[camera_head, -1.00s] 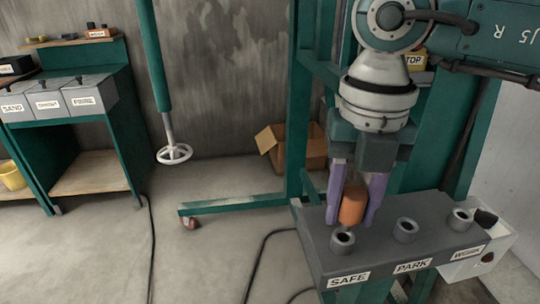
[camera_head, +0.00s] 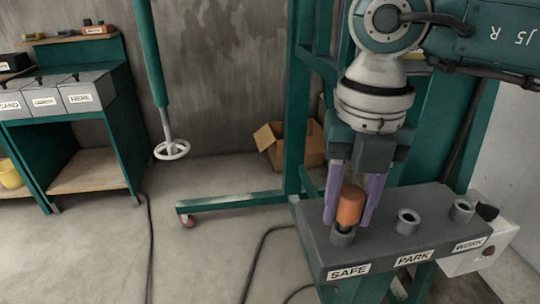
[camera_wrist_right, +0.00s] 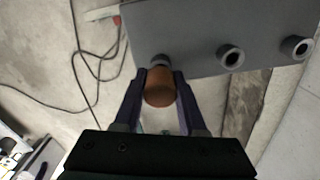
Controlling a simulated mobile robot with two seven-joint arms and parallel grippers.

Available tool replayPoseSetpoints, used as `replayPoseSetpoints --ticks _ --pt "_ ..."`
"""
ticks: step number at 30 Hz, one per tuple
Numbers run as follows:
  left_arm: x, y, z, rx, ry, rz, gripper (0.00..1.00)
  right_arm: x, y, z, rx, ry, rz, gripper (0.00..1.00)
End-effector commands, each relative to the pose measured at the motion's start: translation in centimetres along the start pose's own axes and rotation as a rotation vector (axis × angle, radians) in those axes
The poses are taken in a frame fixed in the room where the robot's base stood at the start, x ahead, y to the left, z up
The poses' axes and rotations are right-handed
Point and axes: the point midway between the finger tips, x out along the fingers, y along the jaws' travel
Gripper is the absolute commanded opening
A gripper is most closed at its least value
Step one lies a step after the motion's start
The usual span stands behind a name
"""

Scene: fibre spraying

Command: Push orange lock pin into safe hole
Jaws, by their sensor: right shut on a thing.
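The orange lock pin (camera_head: 350,205) stands upright between the purple fingers of my right gripper (camera_head: 348,212), which is shut on it. The pin's lower end is at the SAFE hole (camera_head: 342,237), the leftmost of three grey collars on the grey block (camera_head: 378,242). How deep the pin sits in the collar is not clear. In the right wrist view the pin (camera_wrist_right: 160,88) is between the fingers and covers part of the SAFE collar (camera_wrist_right: 158,60). My left gripper is not in view.
The PARK collar (camera_head: 408,221) and WORK collar (camera_head: 462,211) are empty. A cardboard box (camera_head: 290,146) and a green frame stand behind. A bench with labelled bins (camera_head: 80,92) is at left.

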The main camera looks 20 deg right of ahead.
Motion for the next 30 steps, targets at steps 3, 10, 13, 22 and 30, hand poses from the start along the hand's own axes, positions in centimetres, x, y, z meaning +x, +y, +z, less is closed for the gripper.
replayPoseSetpoints --ticks 3,10,13,22,30 --pt "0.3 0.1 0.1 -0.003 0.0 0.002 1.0 0.4 0.0 0.0 0.0 0.0 0.0 0.0" --pt "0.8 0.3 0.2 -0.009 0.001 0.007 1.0 1.0 0.0 0.0 0.0 0.0 0.0 0.0" --pt "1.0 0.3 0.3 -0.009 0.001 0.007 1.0 1.2 0.0 0.0 0.0 0.0 0.0 0.0" --pt "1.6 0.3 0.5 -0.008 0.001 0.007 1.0 2.0 0.0 0.0 0.0 0.0 0.0 0.0" --pt "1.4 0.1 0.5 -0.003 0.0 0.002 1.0 1.9 0.0 0.0 0.0 0.0 0.0 0.69"
